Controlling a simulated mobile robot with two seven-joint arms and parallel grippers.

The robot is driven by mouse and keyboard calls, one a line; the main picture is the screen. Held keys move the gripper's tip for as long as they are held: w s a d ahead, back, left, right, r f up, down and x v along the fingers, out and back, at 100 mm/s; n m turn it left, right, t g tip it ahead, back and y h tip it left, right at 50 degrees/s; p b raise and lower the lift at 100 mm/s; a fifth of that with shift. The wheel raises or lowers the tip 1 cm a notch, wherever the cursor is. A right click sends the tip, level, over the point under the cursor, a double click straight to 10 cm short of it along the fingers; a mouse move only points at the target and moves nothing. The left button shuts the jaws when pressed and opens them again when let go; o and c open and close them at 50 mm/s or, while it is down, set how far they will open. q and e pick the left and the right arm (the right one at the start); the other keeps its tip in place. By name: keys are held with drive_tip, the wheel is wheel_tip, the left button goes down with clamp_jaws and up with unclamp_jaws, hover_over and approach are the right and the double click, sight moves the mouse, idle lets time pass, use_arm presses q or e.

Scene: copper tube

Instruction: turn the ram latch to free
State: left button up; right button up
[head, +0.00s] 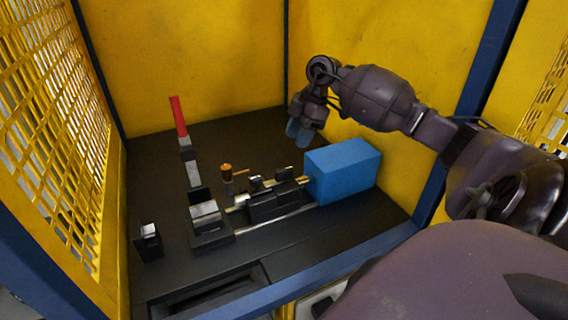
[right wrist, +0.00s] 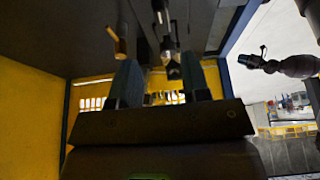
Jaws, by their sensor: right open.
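The latch is most likely the small post with an orange-brown knob and thin brass lever (head: 227,170), standing behind the rail fixture; I cannot be sure from its shape. Its lever points right in the head view. In the right wrist view an orange-brown piece (right wrist: 117,40) shows at upper left, beyond the left finger. My right gripper (head: 298,132) is open and empty, above and to the right of the latch, near the back of the blue block, touching nothing. Its two fingers (right wrist: 161,82) are spread in the wrist view. A dark arm at right there seems my left; its jaws are unclear.
A blue block (head: 343,170) stands right of the rail fixture (head: 275,205). A red-tipped upright lever (head: 178,116) rises at left. A small dark block (head: 149,241) sits front left. Yellow walls and mesh enclose the dark table (head: 170,272); its back left is clear.

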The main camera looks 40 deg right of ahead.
sight(284, 169)
drive_tip(key=p+x, duration=0.1)
drive_tip(key=x, duration=0.9)
drive_tip(key=shift+a+f, duration=0.2)
drive_tip(key=shift+c, duration=0.4)
clamp_jaws()
